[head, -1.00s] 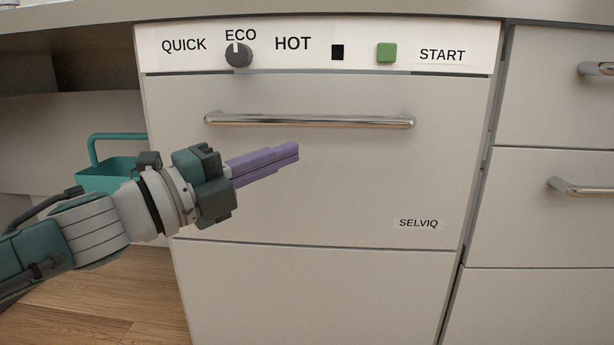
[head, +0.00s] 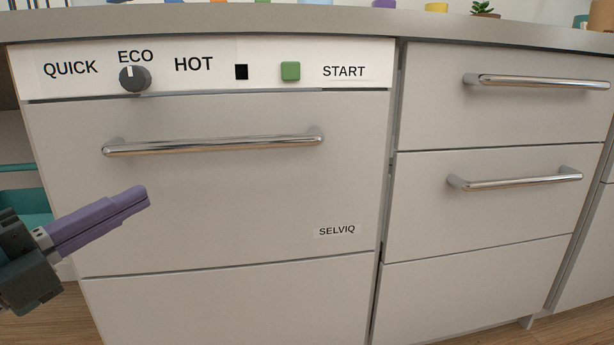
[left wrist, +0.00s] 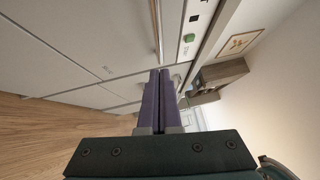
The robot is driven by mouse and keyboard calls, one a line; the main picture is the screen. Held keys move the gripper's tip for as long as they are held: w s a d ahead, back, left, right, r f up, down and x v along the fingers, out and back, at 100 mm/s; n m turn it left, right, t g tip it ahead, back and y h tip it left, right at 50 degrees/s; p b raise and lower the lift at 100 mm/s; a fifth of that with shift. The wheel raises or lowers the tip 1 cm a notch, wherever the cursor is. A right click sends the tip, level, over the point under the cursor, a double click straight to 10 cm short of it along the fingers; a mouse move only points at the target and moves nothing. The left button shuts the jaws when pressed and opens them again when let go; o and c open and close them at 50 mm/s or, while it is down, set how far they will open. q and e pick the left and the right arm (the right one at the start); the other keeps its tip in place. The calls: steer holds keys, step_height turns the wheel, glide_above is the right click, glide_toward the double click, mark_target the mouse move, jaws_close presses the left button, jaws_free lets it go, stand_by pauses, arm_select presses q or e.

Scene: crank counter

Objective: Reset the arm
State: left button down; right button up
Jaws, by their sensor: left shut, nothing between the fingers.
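My left gripper (head: 146,197) comes in from the left of the head view with its purple fingers together and nothing between them. It is in front of the dishwasher door (head: 230,210), below the bar handle (head: 213,146), and looks apart from it. The left wrist view shows the same closed fingers (left wrist: 159,73) pointing away. The dishwasher panel has a dark knob (head: 135,78) whose white mark points up at ECO, a black square (head: 241,72) and a green START button (head: 290,71). My right gripper is not in view.
Drawers with bar handles (head: 530,82) stand to the right of the dishwasher. The countertop (head: 300,22) runs above, with a small plant (head: 484,8) and several coloured items at its back. A teal basket (head: 25,203) shows partly at the left. Wooden floor lies below.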

arm_select(q)
steer(key=s+a+r+n+g+y+p, duration=0.15)
steer(key=r+n+y+p, duration=0.35)
steer(key=r+n+p, duration=0.55)
steer(key=s+a+r+n+g+y+p, duration=0.1)
steer(key=s+r+n+g+y+p, duration=0.15)
steer(key=r+n+y+p, duration=0.8)
steer(key=s+d+r+n+g+h+p, duration=0.1)
steer(key=s+d+r+g+h+p, duration=0.3)
steer(key=s+r+p, duration=0.85)
steer(key=s+d+r+n+g+h+p, duration=0.1)
steer(key=s+d+r+g+h+p, duration=0.4)
steer(key=p, duration=1.3)
step_height(320, 180, up, 36)
steer(key=s+a+y+p, duration=0.2)
steer(key=s+p, duration=0.1)
steer(key=p, duration=3.2)
steer(key=shift+g+p, duration=0.4)
steer(key=shift+r+y, duration=0.1)
steer(key=shift+y, duration=0.15)
